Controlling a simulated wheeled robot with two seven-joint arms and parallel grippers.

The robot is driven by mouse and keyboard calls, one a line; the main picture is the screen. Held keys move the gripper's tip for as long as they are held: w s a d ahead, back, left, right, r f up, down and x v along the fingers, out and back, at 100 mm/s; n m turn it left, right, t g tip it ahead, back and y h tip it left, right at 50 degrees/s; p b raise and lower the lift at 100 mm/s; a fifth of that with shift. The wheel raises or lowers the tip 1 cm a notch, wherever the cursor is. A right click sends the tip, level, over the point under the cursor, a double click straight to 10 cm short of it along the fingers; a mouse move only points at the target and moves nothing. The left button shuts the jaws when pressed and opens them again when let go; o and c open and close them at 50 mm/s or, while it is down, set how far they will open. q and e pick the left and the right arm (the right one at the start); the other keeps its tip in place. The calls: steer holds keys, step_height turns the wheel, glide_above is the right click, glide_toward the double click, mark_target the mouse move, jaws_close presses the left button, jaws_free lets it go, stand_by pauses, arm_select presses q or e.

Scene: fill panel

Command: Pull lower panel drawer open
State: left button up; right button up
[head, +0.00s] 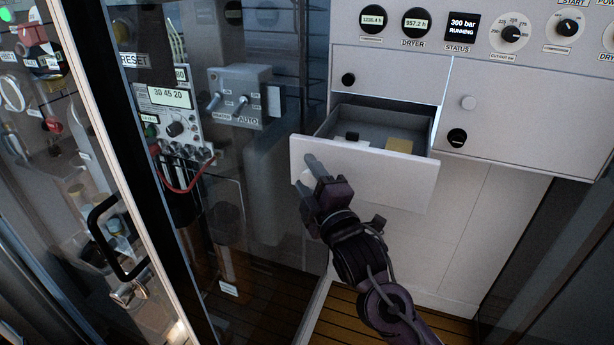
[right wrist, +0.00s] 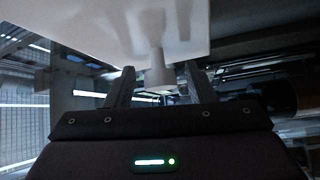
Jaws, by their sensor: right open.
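The lower panel drawer (head: 365,172) is pulled out from the white panel, and its inside shows from above. A small dark item (head: 352,137) and a yellow block (head: 399,146) lie in it. My right gripper (head: 312,168) is at the left part of the drawer's front face, with its fingers pointing at it. In the right wrist view the drawer front (right wrist: 130,25) hangs above, and its pale knob (right wrist: 158,70) sits between the two open fingers (right wrist: 158,85). I cannot tell whether a finger touches the knob. My left gripper is not in view.
Above the drawer is a closed upper drawer front (head: 390,72) with a black knob. A closed white door (head: 530,115) is to the right. A glass door with a black handle (head: 105,238) stands at the left. Wooden floor (head: 370,325) shows below.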

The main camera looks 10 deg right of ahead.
steer(key=b+v, duration=0.1)
steer(key=v, duration=0.6)
steer(key=shift+s, duration=0.2)
steer(key=w+d+f+m+g+h+p, duration=0.1)
steer(key=w+d+f+m+g, duration=0.1)
steer(key=f, duration=1)
steer(key=w+d+f+m+g+h, duration=0.2)
steer(key=f+g, duration=0.1)
steer(key=f, duration=0.9)
steer(key=s+d+f+m+g+p, duration=0.1)
steer(key=s+d+f+m+g, duration=0.15)
steer(key=f, duration=0.65)
steer(key=s+d+f+m+g, duration=0.1)
steer(key=s+f, duration=0.2)
steer(key=f, duration=0.6)
steer(key=s+d+f+m+g+h, duration=0.1)
steer(key=s+d+f+m+g, duration=0.15)
steer(key=s+f, duration=0.65)
steer(key=s+f+m+g, duration=0.1)
steer(key=s+f, duration=0.4)
steer(key=s, duration=0.5)
steer(key=s+a+f+m+g+p, duration=0.1)
steer(key=s+f+m+g, duration=0.1)
steer(key=s+f, duration=0.4)
steer(key=s+f+m+g+p, duration=0.1)
steer(key=s+f+g, duration=0.3)
steer(key=s, duration=1.1)
step_height(320, 180, down, 2)
steer(key=shift+a+m, duration=0.2)
steer(key=shift+m, duration=0.3)
